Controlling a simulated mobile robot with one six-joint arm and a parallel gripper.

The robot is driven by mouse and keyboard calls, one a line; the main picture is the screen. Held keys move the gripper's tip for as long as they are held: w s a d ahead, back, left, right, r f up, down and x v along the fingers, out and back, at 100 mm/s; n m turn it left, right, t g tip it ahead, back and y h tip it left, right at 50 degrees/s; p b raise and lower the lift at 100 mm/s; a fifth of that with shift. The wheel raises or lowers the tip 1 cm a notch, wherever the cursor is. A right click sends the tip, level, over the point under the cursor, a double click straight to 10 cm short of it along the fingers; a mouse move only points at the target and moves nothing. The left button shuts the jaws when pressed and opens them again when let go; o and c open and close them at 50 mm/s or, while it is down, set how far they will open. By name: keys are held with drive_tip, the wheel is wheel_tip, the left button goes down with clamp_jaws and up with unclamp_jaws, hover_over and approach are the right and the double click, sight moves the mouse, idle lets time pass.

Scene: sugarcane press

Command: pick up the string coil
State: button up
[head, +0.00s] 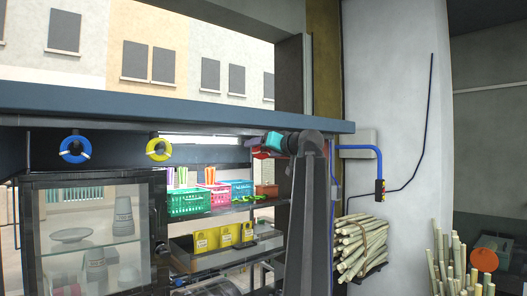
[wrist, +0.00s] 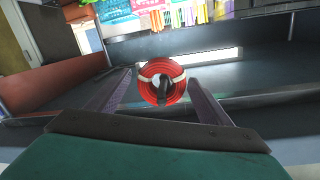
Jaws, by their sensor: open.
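A red string coil (wrist: 148,93) with white bands hangs on a dark peg, in the middle of the wrist view. My gripper (wrist: 159,78) is open, with one finger on each side of the coil and gaps showing between them and it. In the head view my gripper (head: 273,142) is up under the blue-grey beam, and a bit of red shows beside it. A blue coil (head: 68,155) and a yellow coil (head: 152,155), also banded in white, hang on pegs farther left.
The beam (head: 170,111) runs just above the coils. Below are shelves with a green basket (head: 188,203), pink and blue baskets, and yellow boxes (head: 225,236). A glass cabinet (head: 70,255) stands at the left. A blue pipe (head: 379,165) and bundled canes (head: 360,245) are at the right.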

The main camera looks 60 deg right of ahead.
drive_tip(key=shift+c, duration=0.3)
drive_tip(key=c, duration=1)
drive_tip(key=shift+o, duration=0.2)
drive_tip(key=shift+r, duration=0.25)
drive_tip(key=shift+r+b, duration=0.5)
drive_tip(key=shift+b, duration=0.2)
drive_tip(key=f+v, duration=0.1)
drive_tip(key=v, duration=1.6)
drive_tip(key=shift+s+f, duration=0.2)
drive_tip(key=shift+s, duration=0.25)
drive_tip(key=shift+a, duration=0.1)
